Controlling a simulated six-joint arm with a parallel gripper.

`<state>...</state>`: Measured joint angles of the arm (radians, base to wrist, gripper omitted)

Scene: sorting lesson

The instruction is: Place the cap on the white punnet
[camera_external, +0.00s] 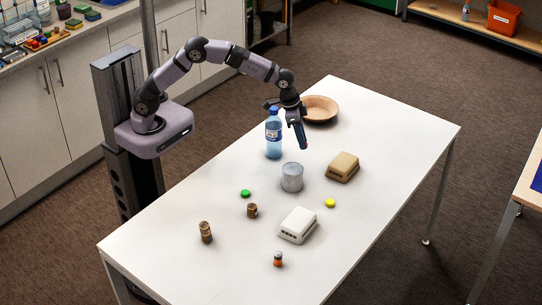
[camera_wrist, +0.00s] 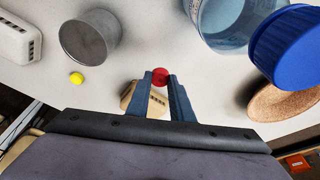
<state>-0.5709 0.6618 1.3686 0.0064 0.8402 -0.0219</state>
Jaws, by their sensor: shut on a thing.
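My gripper (camera_external: 303,146) is raised above the table, right of the water bottle and behind the metal tin. In the wrist view its fingers (camera_wrist: 160,80) are shut on a small round red cap (camera_wrist: 160,74); in the external view I cannot make this cap out. The white punnet (camera_external: 298,225), a box with dark slots, stands apart on the front part of the table. It also shows at the upper left of the wrist view (camera_wrist: 17,40), cut by the edge. A yellow cap (camera_external: 330,203) and a green cap (camera_external: 245,193) lie on the table.
A metal tin (camera_external: 292,178) and a tan punnet (camera_external: 343,167) stand between my gripper and the white punnet. A blue-capped bottle (camera_external: 273,140) and a brown bowl (camera_external: 320,108) are near my gripper. Small brown barrels (camera_external: 205,232) and an orange-and-dark jar (camera_external: 278,260) stand in front.

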